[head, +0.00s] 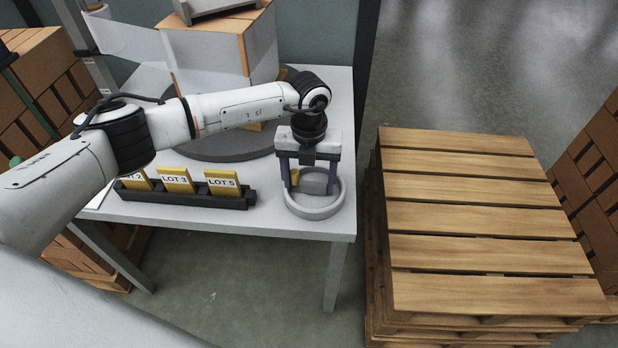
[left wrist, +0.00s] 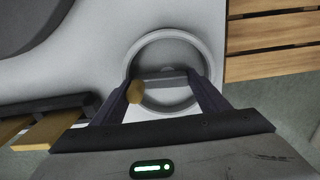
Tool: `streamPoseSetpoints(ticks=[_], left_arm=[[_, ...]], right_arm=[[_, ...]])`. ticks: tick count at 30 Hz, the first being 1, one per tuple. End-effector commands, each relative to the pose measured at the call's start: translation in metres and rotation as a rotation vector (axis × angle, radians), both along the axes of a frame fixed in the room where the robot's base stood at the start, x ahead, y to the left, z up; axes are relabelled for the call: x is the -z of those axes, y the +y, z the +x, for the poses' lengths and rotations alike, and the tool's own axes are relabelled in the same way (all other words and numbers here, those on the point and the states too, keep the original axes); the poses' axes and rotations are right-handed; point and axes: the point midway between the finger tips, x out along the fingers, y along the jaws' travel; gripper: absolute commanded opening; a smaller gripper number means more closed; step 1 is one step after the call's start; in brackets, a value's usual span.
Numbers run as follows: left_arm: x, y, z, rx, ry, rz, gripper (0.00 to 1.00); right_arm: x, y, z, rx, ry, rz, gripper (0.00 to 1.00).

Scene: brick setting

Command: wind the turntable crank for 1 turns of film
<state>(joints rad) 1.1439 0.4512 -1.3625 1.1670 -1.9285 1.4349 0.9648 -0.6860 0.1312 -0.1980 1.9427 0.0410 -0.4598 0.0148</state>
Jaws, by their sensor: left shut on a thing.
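The crank (head: 336,208) is a pale grey ring with a raised rim at the front right corner of the table; it also shows in the left wrist view (left wrist: 212,58). A grey bar (left wrist: 165,76) lies across it, with a yellow knob (left wrist: 135,92) near its left end. My left gripper (head: 308,180) points down over the ring, its fingers closed on the ends of the grey bar. Translucent film (head: 200,55) stretches across the box from the left. My right gripper is not in view.
A black rack (head: 190,199) with yellow lot cards (head: 178,180) stands left of the crank on the white table (head: 260,222). A stack of wooden pallets (head: 470,215) stands close to the right of the table. Brick stacks stand at both sides.

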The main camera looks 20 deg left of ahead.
Motion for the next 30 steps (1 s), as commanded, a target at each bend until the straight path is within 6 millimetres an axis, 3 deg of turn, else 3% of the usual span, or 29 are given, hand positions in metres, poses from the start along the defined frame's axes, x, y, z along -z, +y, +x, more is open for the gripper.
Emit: streamPoseSetpoints(ticks=[14,15,18,30], left_arm=[[-0.0007,0.0011,0.0009,-0.017,-0.002,0.003,0.46],[-0.0007,0.0010,0.0009,-0.017,-0.002,0.003,0.70],[-0.0007,0.0008,0.0007,-0.016,-0.002,0.003,0.86],[-0.0091,-0.0003,0.0009,-0.015,-0.003,-0.001,0.86]], right_arm=[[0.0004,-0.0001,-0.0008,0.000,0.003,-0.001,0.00],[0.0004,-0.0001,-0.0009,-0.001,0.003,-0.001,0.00],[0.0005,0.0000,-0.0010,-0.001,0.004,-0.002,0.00],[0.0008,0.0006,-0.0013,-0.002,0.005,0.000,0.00]])
